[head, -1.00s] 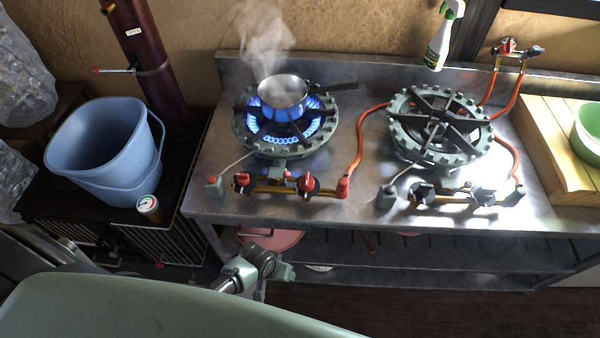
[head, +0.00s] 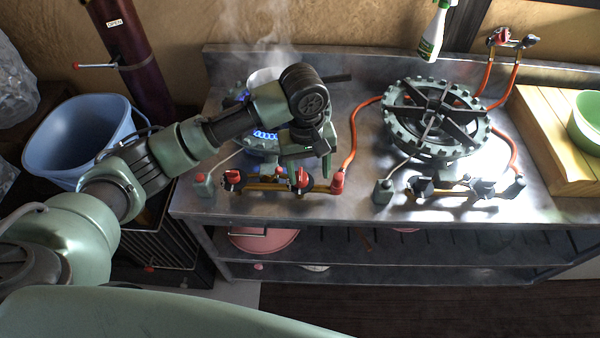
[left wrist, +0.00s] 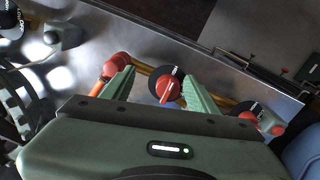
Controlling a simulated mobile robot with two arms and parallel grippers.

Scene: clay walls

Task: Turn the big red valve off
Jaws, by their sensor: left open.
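The big red valve (head: 303,178), a red handle on a black dial, sits at the right end of the left burner's gas bar. In the left wrist view the valve (left wrist: 168,88) shows between the fingers, its red handle upright and slightly tilted. My left gripper (head: 313,163) is open just above and behind it in the head view. In the left wrist view one finger is on each side of the knob; whether they touch it I cannot tell. Blue flame (head: 265,134) burns under the steaming pot (head: 264,76), partly hidden by my arm. My right gripper is not in view.
A second red knob (head: 233,180) sits left on the same bar. An orange hose (head: 356,135) runs right of the valve. An unlit burner (head: 437,120) stands to the right. A blue bucket (head: 75,145) and dark red pipe (head: 135,55) stand left.

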